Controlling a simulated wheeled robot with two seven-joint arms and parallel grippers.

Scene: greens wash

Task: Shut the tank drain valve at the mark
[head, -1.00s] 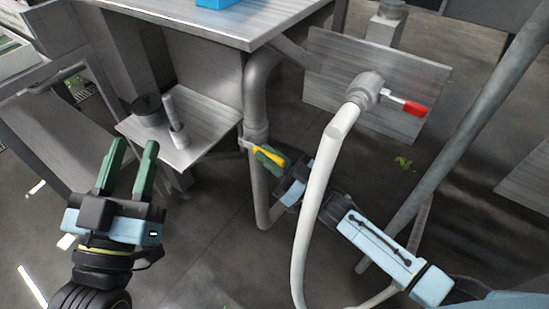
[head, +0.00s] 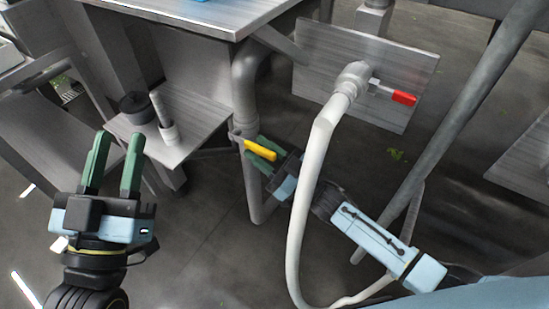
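The drain valve's yellow lever (head: 261,150) sticks out right and slightly down from a fitting on the grey vertical pipe (head: 246,105) under the tank table. My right gripper (head: 262,152) reaches in from the lower right. Its green fingers are spread, one above and one below the lever, with the lever between them. Touching cannot be made out. No mark can be made out at the valve. My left gripper (head: 117,138) is open and empty at the left, its fingers pointing up in front of the small metal shelf.
A white hose (head: 308,190) hangs from a second valve with a red handle (head: 403,98) and passes in front of my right arm. A dark round thing and a pale upright cylinder (head: 164,118) stand on the shelf (head: 195,140). A slanted grey post (head: 455,135) is at the right.

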